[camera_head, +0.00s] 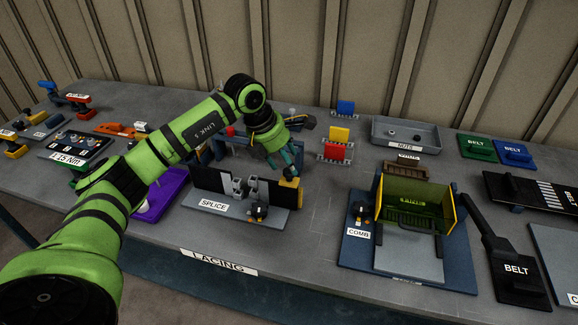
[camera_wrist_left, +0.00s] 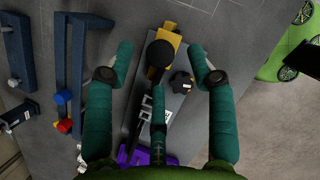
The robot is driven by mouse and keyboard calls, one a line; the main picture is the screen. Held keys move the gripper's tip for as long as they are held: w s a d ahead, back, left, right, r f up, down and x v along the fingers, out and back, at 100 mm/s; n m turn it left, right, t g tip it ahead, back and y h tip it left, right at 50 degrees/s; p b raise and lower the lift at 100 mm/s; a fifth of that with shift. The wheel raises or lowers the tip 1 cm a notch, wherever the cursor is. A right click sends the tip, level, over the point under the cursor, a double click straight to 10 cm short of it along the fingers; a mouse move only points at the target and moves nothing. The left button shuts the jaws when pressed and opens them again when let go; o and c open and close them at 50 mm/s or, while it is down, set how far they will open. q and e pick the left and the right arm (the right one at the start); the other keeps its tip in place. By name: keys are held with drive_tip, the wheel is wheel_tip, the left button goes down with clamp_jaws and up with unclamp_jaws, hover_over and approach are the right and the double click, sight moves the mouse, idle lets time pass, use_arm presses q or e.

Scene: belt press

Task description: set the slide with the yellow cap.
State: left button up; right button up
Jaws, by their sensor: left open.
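The splice station is a grey plate (camera_head: 232,203) labelled SPLICE, with a dark upright wall and pale metal blocks on it. The yellow cap (camera_head: 289,189) is at its right end. In the left wrist view the yellow cap (camera_wrist_left: 172,38) shows near the top middle, partly hidden by a dark round shape. My left gripper (camera_head: 279,166) is open and empty, pointing down just above and behind the yellow cap. In the wrist view its teal fingers (camera_wrist_left: 160,52) spread to either side of the yellow cap; I cannot tell whether they touch it. My right gripper is not in view.
A black knob (camera_head: 258,211) stands on the plate's front. A purple part (camera_head: 165,191) lies to the left under my arm. The comb station (camera_head: 357,243) stands to the right, with bare table between. Red (camera_head: 334,152) and yellow (camera_head: 340,134) blocks stand behind.

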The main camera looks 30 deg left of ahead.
use_arm(q)
drive_tip(key=v, duration=0.8)
drive_tip(key=shift+r, duration=0.25)
drive_tip(key=shift+d, duration=0.1)
